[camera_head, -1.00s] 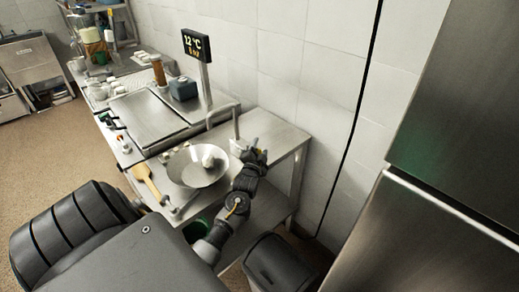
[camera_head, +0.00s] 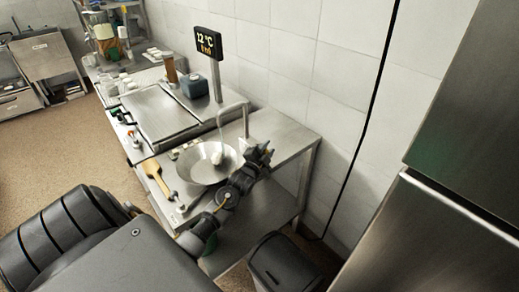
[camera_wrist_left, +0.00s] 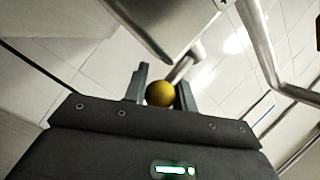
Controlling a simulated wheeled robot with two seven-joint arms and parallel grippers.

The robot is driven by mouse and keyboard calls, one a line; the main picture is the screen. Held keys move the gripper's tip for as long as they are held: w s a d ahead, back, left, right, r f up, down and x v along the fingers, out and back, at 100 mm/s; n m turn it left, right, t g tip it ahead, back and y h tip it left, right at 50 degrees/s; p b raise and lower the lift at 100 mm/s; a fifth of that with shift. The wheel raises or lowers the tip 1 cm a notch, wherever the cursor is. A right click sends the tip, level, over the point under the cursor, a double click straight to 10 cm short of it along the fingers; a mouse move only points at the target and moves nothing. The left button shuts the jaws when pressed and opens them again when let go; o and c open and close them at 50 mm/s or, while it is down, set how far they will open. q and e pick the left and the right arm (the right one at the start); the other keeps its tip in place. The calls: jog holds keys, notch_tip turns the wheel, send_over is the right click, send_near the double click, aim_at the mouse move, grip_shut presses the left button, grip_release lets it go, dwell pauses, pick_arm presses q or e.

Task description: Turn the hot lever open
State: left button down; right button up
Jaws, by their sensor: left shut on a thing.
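My left gripper (camera_head: 262,155) reaches beside the faucet (camera_head: 245,122), to the right of the metal bowl (camera_head: 206,164). In the left wrist view its two fingers stand on either side of a yellow ball knob (camera_wrist_left: 160,93) and are shut on it. A metal rod (camera_wrist_left: 186,62) runs behind the knob. In the head view the knob and lever are hidden by the gripper. A thin pale streak hangs under the faucet spout toward the bowl. The display (camera_head: 208,42) on a post reads about 12 °C. My right gripper is out of view.
A wooden spatula (camera_head: 158,181) lies left of the bowl. A black bin (camera_head: 283,262) stands in front on the floor. A tall steel cabinet (camera_head: 440,190) is at the right.

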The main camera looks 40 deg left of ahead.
pick_arm(q)
jog(key=shift+s+r+m+h, duration=0.1)
jog(key=shift+m+h, duration=0.2)
jog(key=shift+h, duration=0.2)
jog(key=c, duration=1.1)
grip_release()
jog(key=shift+c, duration=0.2)
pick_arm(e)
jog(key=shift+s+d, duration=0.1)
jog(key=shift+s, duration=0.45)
pick_arm(q)
jog(key=shift+s+f, duration=0.2)
jog(key=shift+s, duration=0.2)
jog(key=s+d+b, duration=0.1)
jog(key=s+b, duration=0.1)
jog(key=s, duration=0.8)
jog(key=shift+d+r, duration=0.15)
jog(key=shift+d, duration=0.2)
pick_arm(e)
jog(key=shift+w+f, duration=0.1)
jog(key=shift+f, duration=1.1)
